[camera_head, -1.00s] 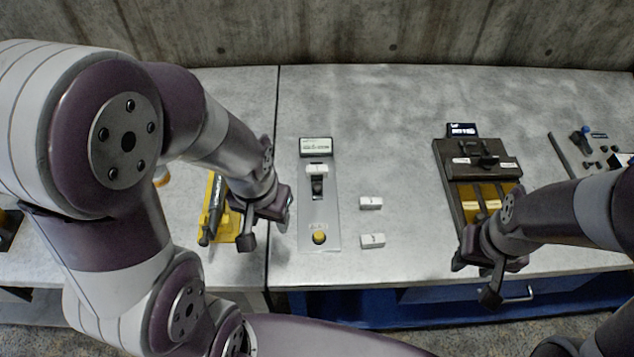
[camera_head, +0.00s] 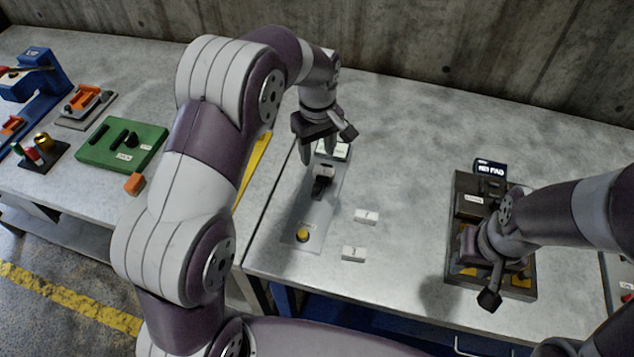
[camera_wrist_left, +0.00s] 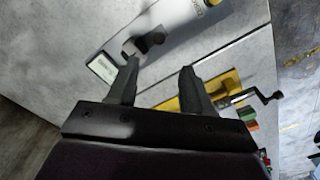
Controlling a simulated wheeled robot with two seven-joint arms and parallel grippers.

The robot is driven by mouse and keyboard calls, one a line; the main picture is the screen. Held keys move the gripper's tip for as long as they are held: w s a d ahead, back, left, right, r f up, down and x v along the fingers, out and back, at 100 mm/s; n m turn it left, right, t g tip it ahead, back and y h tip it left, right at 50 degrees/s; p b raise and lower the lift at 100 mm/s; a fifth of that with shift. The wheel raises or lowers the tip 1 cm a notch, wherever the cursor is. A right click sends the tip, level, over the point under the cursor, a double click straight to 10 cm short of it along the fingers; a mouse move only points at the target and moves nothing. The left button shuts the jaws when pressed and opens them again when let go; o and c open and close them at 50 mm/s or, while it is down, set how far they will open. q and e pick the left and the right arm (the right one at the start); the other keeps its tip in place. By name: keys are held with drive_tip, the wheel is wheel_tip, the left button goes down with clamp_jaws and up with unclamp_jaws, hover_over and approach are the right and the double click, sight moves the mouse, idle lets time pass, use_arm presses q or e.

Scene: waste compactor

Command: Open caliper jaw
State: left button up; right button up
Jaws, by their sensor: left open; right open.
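What looks like the caliper is a grey plate (camera_head: 293,217) with a dark slider (camera_head: 322,184), a small display (camera_head: 336,151) at its far end and a yellow knob (camera_head: 302,235) at its near end. The slider also shows in the left wrist view (camera_wrist_left: 150,41), with the display (camera_wrist_left: 103,68) beside it. My left gripper (camera_head: 325,148) is open and empty, above the display end of the plate, and partly covers it. In the left wrist view its fingers (camera_wrist_left: 160,84) are apart with nothing between them. My right gripper (camera_head: 478,280) is open over a dark fixture (camera_head: 465,180).
Two white labelled blocks (camera_head: 366,216) (camera_head: 353,253) lie right of the plate. A yellow fixture (camera_wrist_left: 225,88) with a crank lies near the left gripper. A green board (camera_head: 105,155) and orange-topped stand (camera_head: 75,118) are on the left bench. The far middle table is clear.

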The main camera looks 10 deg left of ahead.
sight(317, 186)
use_arm(q)
wheel_tip(317, 186, down, 10)
drive_tip(key=shift+w+d+r+p, duration=0.1)
drive_tip(key=shift+w+r+p, duration=0.1)
drive_tip(key=shift+p, duration=0.75)
drive_tip(key=shift+s+a+f, duration=0.1)
drive_tip(key=shift+a+f, duration=0.1)
drive_tip(key=shift+f, duration=1.15)
drive_tip(key=shift+d, duration=0.1)
drive_tip(key=shift+c, duration=0.6)
clamp_jaws()
use_arm(e)
wheel_tip(317, 186, up, 2)
drive_tip(key=shift+r, duration=0.15)
